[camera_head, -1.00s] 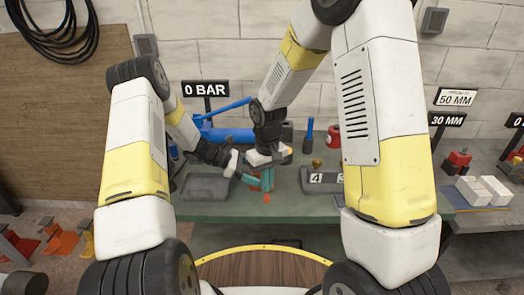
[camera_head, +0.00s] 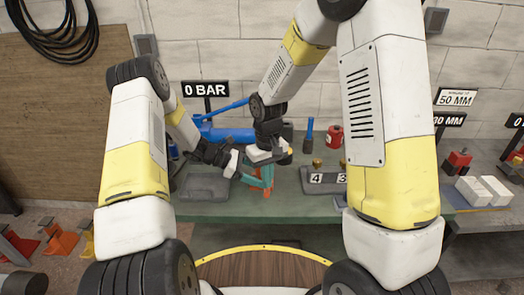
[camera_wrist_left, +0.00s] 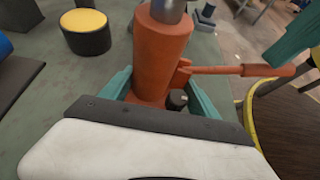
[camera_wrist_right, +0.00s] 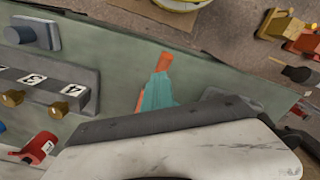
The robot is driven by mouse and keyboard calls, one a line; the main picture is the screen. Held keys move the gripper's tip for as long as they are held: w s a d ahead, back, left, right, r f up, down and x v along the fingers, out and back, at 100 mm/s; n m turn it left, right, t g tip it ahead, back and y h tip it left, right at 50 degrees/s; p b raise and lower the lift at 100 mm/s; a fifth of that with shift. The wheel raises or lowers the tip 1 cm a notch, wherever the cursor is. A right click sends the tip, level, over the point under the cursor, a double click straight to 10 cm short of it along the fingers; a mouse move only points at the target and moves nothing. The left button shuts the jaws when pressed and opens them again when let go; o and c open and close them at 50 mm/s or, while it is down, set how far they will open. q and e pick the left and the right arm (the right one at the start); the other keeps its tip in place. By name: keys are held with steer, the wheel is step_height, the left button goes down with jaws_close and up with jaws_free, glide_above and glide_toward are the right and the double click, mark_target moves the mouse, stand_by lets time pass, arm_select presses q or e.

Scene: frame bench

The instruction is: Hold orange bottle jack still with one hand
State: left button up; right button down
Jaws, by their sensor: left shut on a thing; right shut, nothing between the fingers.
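The orange bottle jack (camera_wrist_left: 160,50) stands upright on the green bench in the left wrist view, with a grey ram on top and an orange lever (camera_wrist_left: 235,70) out to the right. My left gripper (camera_wrist_left: 155,92) is shut on the jack low on its body, one teal finger each side. My right gripper (camera_wrist_right: 157,92) is shut and empty; its teal fingers are close to an orange part (camera_wrist_right: 164,62) in the right wrist view. I cannot tell whether they touch it. In the head view my right gripper (camera_head: 267,174) hides most of the jack.
A yellow-topped black cylinder (camera_wrist_left: 85,30) stands beside the jack. A grey numbered block (camera_head: 322,181) with brass knobs and a red can (camera_head: 333,135) are to the right. A blue pump (camera_head: 228,134) lies behind, by the 0 BAR sign (camera_head: 206,89). The bench front is clear.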

steer(key=shift+s+f, duration=0.1)
steer(key=shift+f, duration=0.05)
stand_by(0.4)
steer(key=shift+f, duration=1.95)
steer(key=shift+r, duration=2.05)
stand_by(0.5)
stand_by(0.7)
